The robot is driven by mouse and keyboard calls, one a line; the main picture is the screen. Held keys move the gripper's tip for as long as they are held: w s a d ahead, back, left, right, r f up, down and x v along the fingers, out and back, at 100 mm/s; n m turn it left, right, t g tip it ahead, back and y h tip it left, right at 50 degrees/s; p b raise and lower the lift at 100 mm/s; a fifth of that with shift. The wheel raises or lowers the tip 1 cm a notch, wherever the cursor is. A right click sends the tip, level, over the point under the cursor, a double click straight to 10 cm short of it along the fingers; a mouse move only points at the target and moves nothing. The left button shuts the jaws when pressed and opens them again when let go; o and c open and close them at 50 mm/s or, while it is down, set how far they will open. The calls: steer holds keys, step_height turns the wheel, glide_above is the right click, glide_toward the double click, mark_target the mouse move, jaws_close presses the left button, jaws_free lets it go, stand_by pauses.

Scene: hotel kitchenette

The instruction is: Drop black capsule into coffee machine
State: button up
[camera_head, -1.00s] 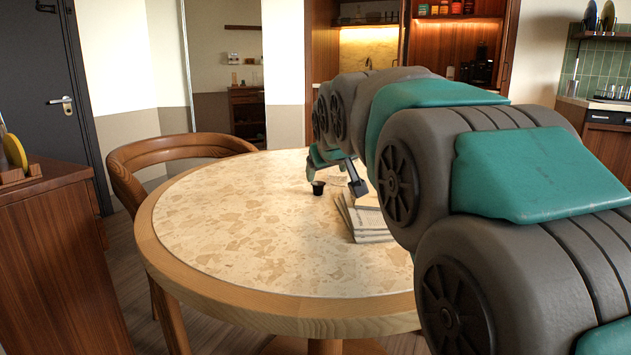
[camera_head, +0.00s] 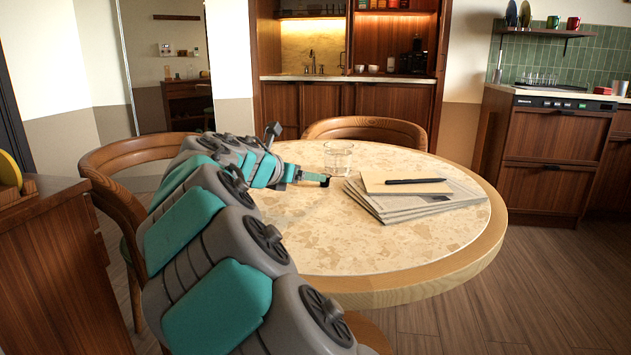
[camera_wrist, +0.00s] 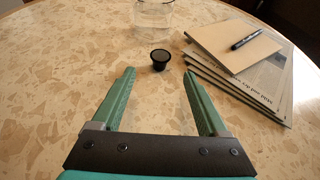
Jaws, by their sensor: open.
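The black capsule (camera_wrist: 160,59) stands on the table, just beyond and between my fingertips in the wrist view. In the head view a small black shape at my fingertips looks like the capsule (camera_head: 325,181). My gripper (camera_wrist: 160,74) is open and empty, low over the table with its fingers pointing at the capsule; it also shows in the head view (camera_head: 308,177). A dark appliance, probably the coffee machine (camera_head: 414,60), stands in the lit wooden niche at the back; its details are too small to tell.
A clear glass (camera_head: 339,160) stands on the round table (camera_head: 400,255) behind the capsule. Newspapers (camera_head: 405,208) with an envelope (camera_head: 395,181) and a pen (camera_head: 416,181) lie to the right. Chairs (camera_head: 370,128) stand around the table. Floor at the right is clear.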

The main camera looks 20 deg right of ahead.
mark_target(321, 188)
steer(key=x, duration=0.7)
steer(key=shift+d+b, duration=0.2)
steer(key=shift+b, duration=0.1)
steer(key=shift+c, duration=0.4)
jaws_close()
